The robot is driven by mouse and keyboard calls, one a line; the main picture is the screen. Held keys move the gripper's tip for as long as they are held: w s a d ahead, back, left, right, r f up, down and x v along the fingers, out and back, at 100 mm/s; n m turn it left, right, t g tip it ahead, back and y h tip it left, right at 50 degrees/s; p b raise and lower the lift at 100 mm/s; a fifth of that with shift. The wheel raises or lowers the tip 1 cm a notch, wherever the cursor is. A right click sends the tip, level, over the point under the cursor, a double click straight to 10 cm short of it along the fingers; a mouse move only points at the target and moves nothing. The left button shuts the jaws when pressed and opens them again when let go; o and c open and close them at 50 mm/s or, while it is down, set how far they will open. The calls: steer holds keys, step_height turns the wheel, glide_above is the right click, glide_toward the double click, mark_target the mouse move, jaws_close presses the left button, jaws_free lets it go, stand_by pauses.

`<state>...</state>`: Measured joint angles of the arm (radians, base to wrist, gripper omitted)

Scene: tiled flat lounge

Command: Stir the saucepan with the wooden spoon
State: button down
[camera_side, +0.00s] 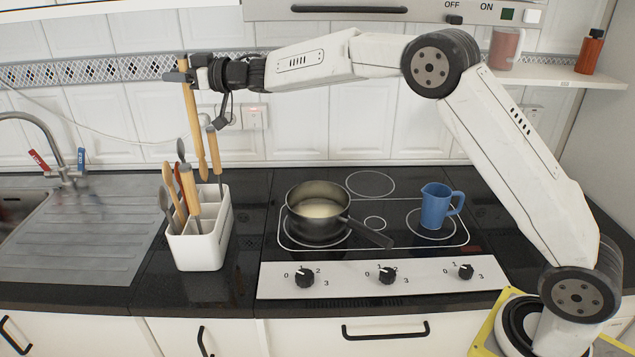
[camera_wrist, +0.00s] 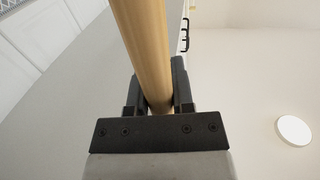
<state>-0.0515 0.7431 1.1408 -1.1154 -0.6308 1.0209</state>
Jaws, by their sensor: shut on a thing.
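My gripper (camera_side: 181,76) is shut on the wooden spoon (camera_side: 190,110) near its upper end. The spoon hangs nearly upright, its lower end just above the white utensil holder (camera_side: 200,252). In the wrist view the spoon's handle (camera_wrist: 145,45) runs between the two fingers of my gripper (camera_wrist: 160,85). The saucepan (camera_side: 318,206) stands on the left front part of the hob, open at the top, with pale contents inside and its handle pointing to the lower right.
The holder keeps several other utensils, some with wooden handles (camera_side: 190,190). A blue jug (camera_side: 437,207) stands on the hob right of the saucepan. A sink (camera_side: 22,212) with a tap is at the left. A shelf (camera_side: 560,76) at the upper right holds a pink mug and an orange bottle.

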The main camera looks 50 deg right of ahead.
steer(key=s+d+f, duration=0.2)
steer(key=s+d, duration=0.5)
steer(key=d, duration=0.4)
steer(key=s+d+f, duration=0.2)
steer(key=s+d, duration=0.5)
steer(key=d, duration=0.4)
steer(key=shift+s+d+f, duration=0.2)
steer(key=shift+s+d, duration=0.1)
steer(key=shift+d, duration=0.05)
steer(key=shift+f, duration=0.15)
steer(key=shift+f, duration=1.6)
step_height(320, 180, down, 9)
steer(key=shift+r, duration=0.1)
steer(key=shift+w, duration=0.1)
stand_by(0.3)
